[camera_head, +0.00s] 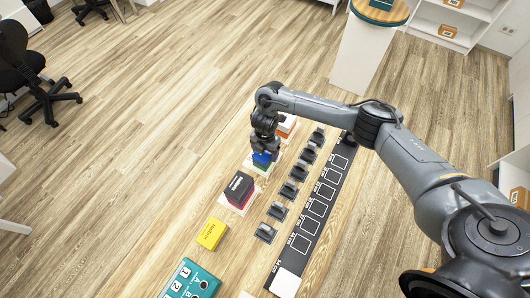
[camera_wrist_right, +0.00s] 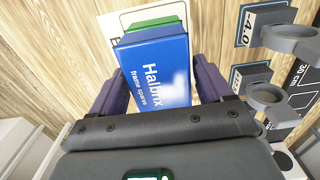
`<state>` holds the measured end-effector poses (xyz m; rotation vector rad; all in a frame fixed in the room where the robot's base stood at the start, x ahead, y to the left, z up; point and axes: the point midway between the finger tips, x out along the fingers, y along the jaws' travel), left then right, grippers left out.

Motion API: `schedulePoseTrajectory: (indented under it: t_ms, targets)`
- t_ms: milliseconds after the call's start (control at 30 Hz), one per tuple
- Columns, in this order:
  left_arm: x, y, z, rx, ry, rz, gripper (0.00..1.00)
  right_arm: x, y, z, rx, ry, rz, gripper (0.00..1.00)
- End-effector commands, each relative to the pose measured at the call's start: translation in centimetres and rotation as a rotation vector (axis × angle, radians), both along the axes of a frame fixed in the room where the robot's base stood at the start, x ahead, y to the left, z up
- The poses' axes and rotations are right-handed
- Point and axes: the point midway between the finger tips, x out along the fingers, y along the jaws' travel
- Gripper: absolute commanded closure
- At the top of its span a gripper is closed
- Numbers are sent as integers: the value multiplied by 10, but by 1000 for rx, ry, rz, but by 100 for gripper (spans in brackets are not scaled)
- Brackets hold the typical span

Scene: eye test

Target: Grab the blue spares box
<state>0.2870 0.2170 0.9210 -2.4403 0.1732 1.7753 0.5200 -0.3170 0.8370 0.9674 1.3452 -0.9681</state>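The blue spares box (camera_head: 262,158) sits on top of a green box (camera_head: 260,167) in a short stack on the wooden table. In the right wrist view the blue box (camera_wrist_right: 158,72) shows its printed face, reading "Halbrix frame spares", with the green box (camera_wrist_right: 150,24) beyond it. My right gripper (camera_head: 264,154) is at the stack from above. In the wrist view its two purple fingers (camera_wrist_right: 160,88) stand on either side of the blue box. Whether both fingers press on it I cannot tell. My left gripper is not in view.
A dark and red stack (camera_head: 238,188) and a yellow box (camera_head: 212,234) stand nearer; an orange-and-white stack (camera_head: 286,127) is just beyond. A row of grey holders (camera_head: 277,211) and a black marked strip (camera_head: 303,243) run along the right. A teal panel (camera_head: 190,281) lies in front.

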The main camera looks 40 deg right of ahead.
Motion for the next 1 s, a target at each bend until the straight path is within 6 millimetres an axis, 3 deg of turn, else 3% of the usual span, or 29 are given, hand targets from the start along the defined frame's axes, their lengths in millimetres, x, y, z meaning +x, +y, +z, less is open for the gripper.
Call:
schedulePoseTrajectory:
  t_ms: [33, 267, 667, 1000]
  targets:
    - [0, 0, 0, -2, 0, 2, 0, 0, 0, 0, 0, 0, 0, 29]
    - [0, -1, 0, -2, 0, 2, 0, 0, 0, 0, 0, 0, 0, 65]
    - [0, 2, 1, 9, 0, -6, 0, 1, 0, 6, 1, -2, 0, 65]
    - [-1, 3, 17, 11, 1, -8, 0, -4, -4, 49, -3, -2, 1, 65]
